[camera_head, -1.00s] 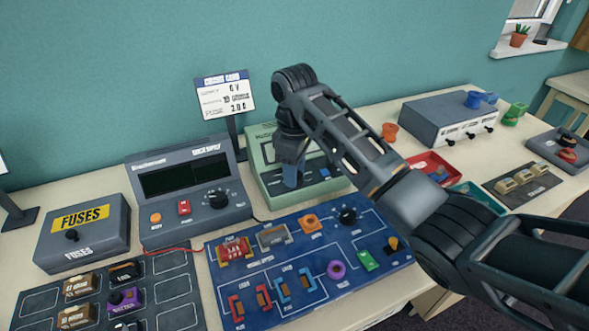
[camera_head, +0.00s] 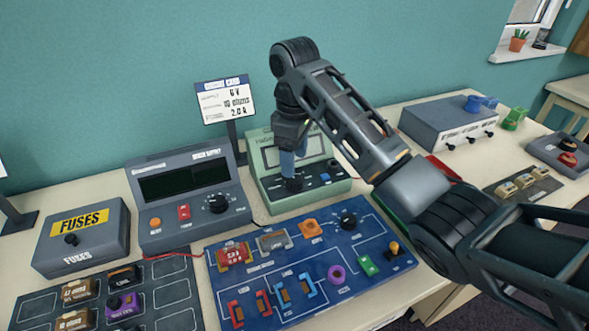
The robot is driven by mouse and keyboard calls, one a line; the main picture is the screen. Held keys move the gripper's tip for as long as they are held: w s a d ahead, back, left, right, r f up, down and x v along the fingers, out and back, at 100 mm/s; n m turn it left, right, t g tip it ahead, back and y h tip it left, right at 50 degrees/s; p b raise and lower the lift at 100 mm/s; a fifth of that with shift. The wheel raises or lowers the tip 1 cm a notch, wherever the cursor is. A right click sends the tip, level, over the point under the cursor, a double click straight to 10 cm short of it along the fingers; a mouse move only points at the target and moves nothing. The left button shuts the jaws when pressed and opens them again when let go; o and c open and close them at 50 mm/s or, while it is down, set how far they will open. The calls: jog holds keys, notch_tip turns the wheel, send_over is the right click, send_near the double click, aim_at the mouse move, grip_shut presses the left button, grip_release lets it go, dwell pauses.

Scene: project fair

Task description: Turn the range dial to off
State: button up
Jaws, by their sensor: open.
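The green meter (camera_head: 257,157) stands at the back middle of the table, with a pale screen on its sloped face. A dark round dial (camera_head: 293,185) sits on its lower front panel, which I take for the range dial. Its pointer and marks are too small to read. My gripper (camera_head: 288,171) points down just above this dial, open, with bluish fingers. I cannot tell whether the fingertips touch the dial or straddle it. My arm and gripper hide part of the meter's face.
A grey bench supply (camera_head: 150,225) with its own black knob (camera_head: 217,203) stands to the left. A blue circuit board (camera_head: 310,257) with several parts lies in front. A small card stand (camera_head: 225,99) is behind. My arm crosses the right side.

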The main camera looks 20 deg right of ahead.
jog(key=shift+r, duration=1.2)
